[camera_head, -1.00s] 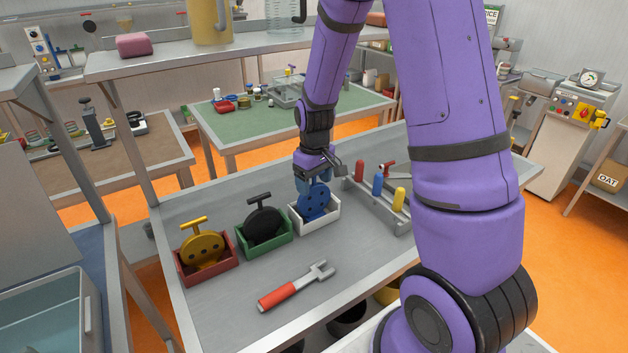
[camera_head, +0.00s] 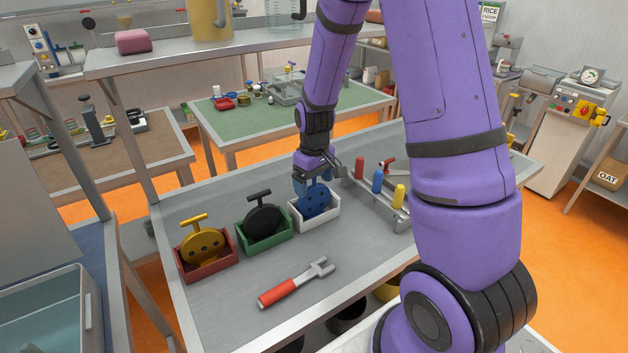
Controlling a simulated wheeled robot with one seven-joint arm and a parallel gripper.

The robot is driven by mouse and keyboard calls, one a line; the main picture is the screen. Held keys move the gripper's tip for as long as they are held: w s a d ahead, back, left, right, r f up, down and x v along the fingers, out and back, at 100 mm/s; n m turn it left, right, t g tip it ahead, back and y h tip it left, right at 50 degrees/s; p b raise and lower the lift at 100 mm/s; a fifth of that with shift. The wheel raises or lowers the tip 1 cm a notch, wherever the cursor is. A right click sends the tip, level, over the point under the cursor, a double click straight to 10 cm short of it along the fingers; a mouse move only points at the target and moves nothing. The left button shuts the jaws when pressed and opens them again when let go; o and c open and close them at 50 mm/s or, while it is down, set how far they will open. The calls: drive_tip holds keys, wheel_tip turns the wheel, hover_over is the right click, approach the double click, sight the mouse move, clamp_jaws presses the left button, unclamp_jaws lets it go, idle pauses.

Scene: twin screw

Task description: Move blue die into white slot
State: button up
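The blue die (camera_head: 316,201), a round disc with dark holes, stands upright in the white slot (camera_head: 318,225), a small open white box on the grey workbench. My gripper (camera_head: 313,181) is directly above the die, pointing down at its top. The die's handle is hidden by my gripper, and the fingers are too small and covered to tell whether they are shut on it.
A yellow die (camera_head: 203,244) stands in a red box (camera_head: 208,268), and a black die (camera_head: 264,219) in a green box (camera_head: 266,245), left of the white slot. A red-handled wrench-like tool (camera_head: 296,283) lies in front. A rack (camera_head: 374,203) with red, blue and yellow handles stands close on the right.

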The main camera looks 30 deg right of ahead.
drive_tip(key=shift+o, duration=0.7)
wheel_tip(320, 180, up, 11)
drive_tip(key=shift+f, duration=0.1)
